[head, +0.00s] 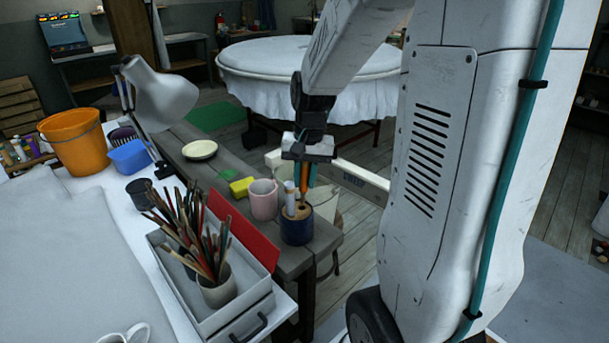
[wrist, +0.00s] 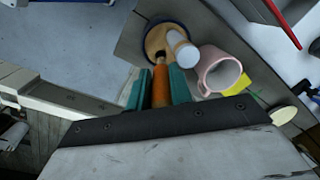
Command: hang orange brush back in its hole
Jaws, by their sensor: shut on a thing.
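My gripper (head: 302,168) is shut on the orange brush (head: 303,180), which hangs roughly upright between its fingers. In the wrist view the brush (wrist: 161,86) lies between the two teal fingers (wrist: 160,92). Below is a dark blue round holder (head: 297,233) with a wooden top (wrist: 153,42). The brush's lower end meets the wooden top in the picture, beside a white-handled tool (head: 290,198) standing in the holder. I cannot tell whether the tip is inside a hole or just above it. The white tool also shows in the wrist view (wrist: 182,49).
A pink mug (head: 263,199) stands close to the holder, with a yellow sponge (head: 241,187) behind it. A grey tray (head: 215,322) with a pot of brushes (head: 219,291) and a red lid (head: 243,243) is at left. The holder is near the bench's right edge.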

